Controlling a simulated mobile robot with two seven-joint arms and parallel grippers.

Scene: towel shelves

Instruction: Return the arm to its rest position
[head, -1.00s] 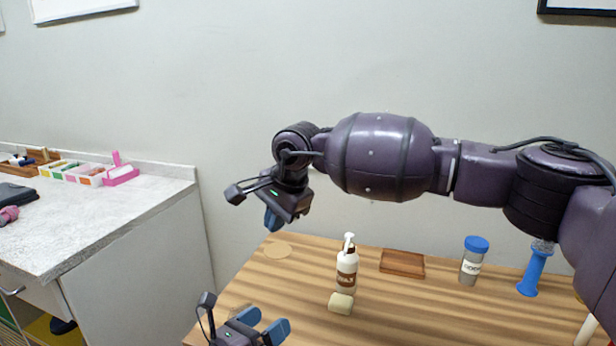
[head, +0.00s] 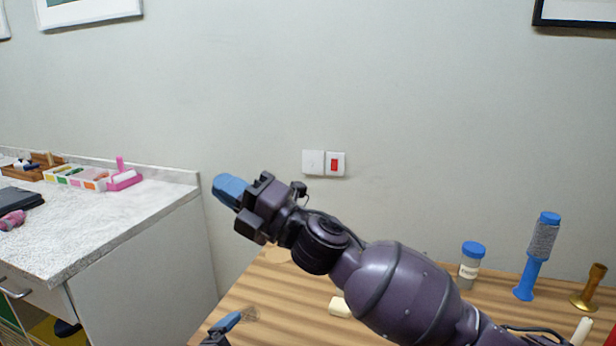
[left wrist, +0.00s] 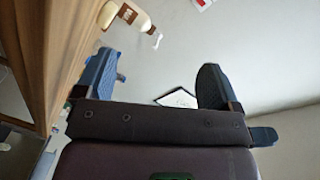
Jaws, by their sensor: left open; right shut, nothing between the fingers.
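My right arm (head: 400,290) reaches from the lower right across the wooden table. My right gripper (head: 229,188) is shut and empty, held above the table's far left side and pointing left. My left gripper (head: 228,322) shows only partly at the bottom of the head view. In the left wrist view its two blue fingers (left wrist: 155,85) stand wide apart with nothing between them.
The wooden table (head: 280,295) holds a cream roll (head: 340,307), a blue-lidded jar (head: 470,265), a blue-handled brush (head: 537,255) and a brass item (head: 590,288). A counter (head: 110,215) stands left.

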